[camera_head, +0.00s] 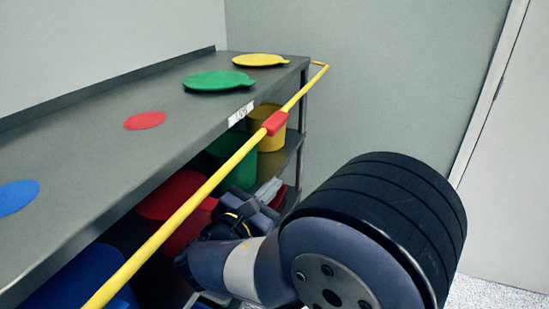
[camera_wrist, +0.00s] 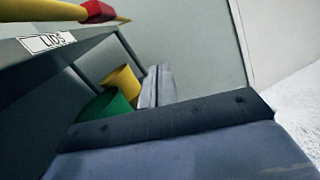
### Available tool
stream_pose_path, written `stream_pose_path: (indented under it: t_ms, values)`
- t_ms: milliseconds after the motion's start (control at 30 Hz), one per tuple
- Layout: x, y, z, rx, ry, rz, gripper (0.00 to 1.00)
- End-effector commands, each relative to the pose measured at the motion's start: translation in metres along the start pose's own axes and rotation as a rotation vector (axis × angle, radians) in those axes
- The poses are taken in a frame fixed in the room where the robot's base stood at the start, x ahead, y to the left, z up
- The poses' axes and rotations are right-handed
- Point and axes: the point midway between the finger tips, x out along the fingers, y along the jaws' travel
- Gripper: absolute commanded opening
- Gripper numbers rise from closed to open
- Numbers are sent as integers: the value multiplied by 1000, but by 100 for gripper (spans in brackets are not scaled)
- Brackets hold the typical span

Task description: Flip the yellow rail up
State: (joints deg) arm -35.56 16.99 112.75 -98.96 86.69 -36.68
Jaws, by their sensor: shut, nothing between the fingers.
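The yellow rail (camera_head: 185,211) runs along the front edge of the metal table, with a red sleeve (camera_head: 275,122) around its far part. In the wrist view, the rail (camera_wrist: 38,48) and red sleeve (camera_wrist: 97,11) cross the upper left. My gripper (camera_head: 268,196) is shut and empty. It is below the rail, in front of the lower shelf, and apart from the rail. Its fingers (camera_wrist: 155,87) are together in the wrist view, to the right of and below the rail.
The table (camera_head: 85,135) carries a green lid (camera_head: 215,80), a yellow lid (camera_head: 262,60), a red disc (camera_head: 145,120) and a blue disc (camera_head: 14,197). Coloured bins, including a yellow bin (camera_head: 268,128), stand underneath. A wall is behind; open floor (camera_head: 508,286) lies right.

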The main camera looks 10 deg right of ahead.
Motion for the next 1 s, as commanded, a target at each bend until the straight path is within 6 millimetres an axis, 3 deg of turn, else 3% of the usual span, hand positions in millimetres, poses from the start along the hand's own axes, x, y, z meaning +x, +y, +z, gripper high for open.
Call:
stream_pose_path:
  t_ms: [100,233,667,867,1000]
  values:
    - [-14,26,-7,-17,-73,95,0]
    - [-22,42,-6,-24,-117,149,0]
    - [-23,46,-4,-24,-129,162,0]
    - [-6,48,-2,-24,-130,158,0]
    - [18,51,2,-23,-130,155,0]
